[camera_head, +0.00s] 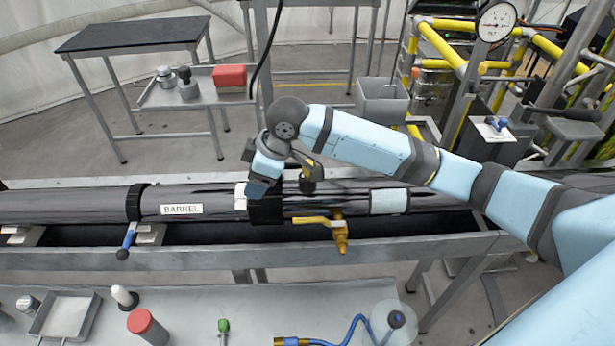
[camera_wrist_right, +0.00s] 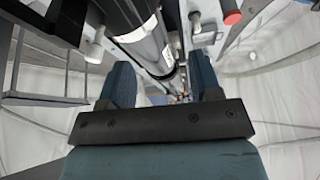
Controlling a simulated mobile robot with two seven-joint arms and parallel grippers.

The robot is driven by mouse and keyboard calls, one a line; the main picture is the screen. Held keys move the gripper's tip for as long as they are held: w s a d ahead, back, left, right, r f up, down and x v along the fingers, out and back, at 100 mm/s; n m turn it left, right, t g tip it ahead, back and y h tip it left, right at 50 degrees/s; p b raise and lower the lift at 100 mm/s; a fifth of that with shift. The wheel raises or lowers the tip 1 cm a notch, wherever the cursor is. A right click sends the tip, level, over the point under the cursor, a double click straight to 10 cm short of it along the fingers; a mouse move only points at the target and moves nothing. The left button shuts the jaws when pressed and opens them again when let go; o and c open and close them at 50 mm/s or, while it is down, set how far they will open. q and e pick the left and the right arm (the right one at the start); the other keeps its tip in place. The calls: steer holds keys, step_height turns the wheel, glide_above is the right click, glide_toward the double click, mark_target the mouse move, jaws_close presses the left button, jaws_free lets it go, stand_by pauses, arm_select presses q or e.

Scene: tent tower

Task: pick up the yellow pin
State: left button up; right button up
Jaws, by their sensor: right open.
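My right gripper (camera_head: 258,188) is over the dark barrel tube (camera_head: 165,190), by a white fitting (camera_head: 240,196) and a black collar (camera_head: 267,209). In the right wrist view its two blue fingers (camera_wrist_right: 165,88) are apart, with nothing visibly held. The tube (camera_wrist_right: 153,42) shows beyond the gap between them. A yellow fitting with a lever (camera_head: 340,232) is on the front of the tube, right of the gripper. A smaller yellow piece (camera_head: 304,161) shows behind the wrist. I cannot tell whether either is the yellow pin. My left gripper is not in view.
The tube lies along a grey trough. A front bench (camera_head: 190,305) carries a red-capped jar (camera_head: 147,327), a small tray (camera_head: 66,316) and a blue hose (camera_head: 350,333). A red box (camera_head: 230,77) is on a rear shelf. A yellow-railed frame with a gauge (camera_head: 496,22) stands right.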

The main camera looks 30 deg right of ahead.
steer(key=d+r+g+h+b, duration=0.25)
steer(key=d+r+h, duration=0.25)
steer(key=d+r, duration=0.75)
glide_above(308, 161)
steer(key=shift+n, duration=0.4)
steer(key=f, duration=0.8)
steer(key=shift+s+a, duration=0.3)
steer(key=shift+d+f+p, duration=0.1)
steer(key=shift+f+p, duration=0.25)
steer(key=shift+f, duration=2.3)
steer(key=c, duration=1)
steer(key=shift+r, duration=0.1)
